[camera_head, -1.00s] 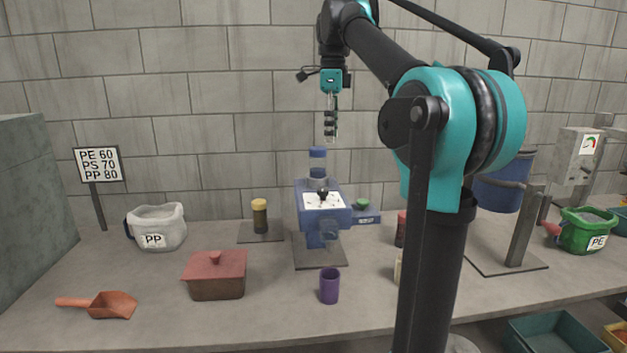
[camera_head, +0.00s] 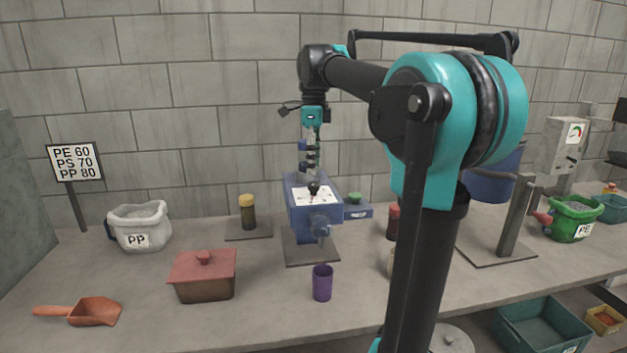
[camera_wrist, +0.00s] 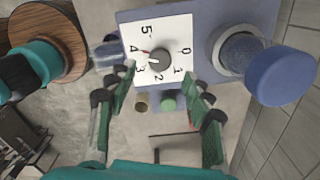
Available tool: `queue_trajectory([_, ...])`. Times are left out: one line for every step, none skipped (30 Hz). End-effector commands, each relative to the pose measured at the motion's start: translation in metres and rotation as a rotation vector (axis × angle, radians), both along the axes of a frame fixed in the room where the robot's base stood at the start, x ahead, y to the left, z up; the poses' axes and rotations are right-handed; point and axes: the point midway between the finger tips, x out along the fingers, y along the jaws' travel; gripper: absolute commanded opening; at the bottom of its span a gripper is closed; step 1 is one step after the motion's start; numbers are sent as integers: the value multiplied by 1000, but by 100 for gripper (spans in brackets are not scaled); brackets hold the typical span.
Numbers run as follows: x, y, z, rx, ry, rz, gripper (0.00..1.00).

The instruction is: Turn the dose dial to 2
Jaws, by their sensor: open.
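The blue dosing machine (camera_head: 300,225) stands on a dark plate at the middle of the bench. Its white dial face (camera_head: 300,197) is marked 0 to 5 and also shows in the wrist view (camera_wrist: 176,28). The dark round dose dial (camera_wrist: 159,60) is at the face's centre. Its pale mark points left, around 3 to 4; a red mark lies near 4. In the head view, my gripper (camera_head: 313,172) points down just over the dial. In the wrist view, its open fingers (camera_wrist: 160,86) stand apart below the dial, with nothing between them.
A purple cup (camera_head: 322,284) stands in front, a red lidded box (camera_head: 203,276) at front left. A yellow-capped jar (camera_head: 247,213) is left of the machine. Bench at front is mostly clear.

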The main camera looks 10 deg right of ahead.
Motion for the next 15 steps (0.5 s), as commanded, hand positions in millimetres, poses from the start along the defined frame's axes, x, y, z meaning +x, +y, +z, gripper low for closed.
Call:
queue_trajectory([0, 0, -10, 0, 0, 0, 51])
queue_trajectory([0, 0, -16, 0, 0, 0, 51])
queue_trajectory([0, 0, -22, 0, 0, 0, 51])
queue_trajectory([0, 0, -27, 0, 0, 0, 51])
queue_trajectory([0, 0, -31, 0, 0, 0, 51])
queue_trajectory([0, 0, -37, 0, 0, 0, 51])
queue_trajectory([0, 0, -40, 0, 0, 0, 51])
queue_trajectory([0, 0, -43, 0, 0, 0, 51])
queue_trajectory([0, 0, -47, 0, 0, 0, 51])
queue_trajectory([0, 0, -49, 0, 0, 0, 51])
queue_trajectory([0, 0, -51, 0, 0, 0, 51])
queue_trajectory([0, 0, -53, 0, 0, 0, 51])
queue_trajectory([0, 0, -54, 0, 0, 0, 51])
queue_trajectory([0, 0, -55, 0, 0, 0, 51])
queue_trajectory([0, 0, -55, 0, 0, 0, 51])
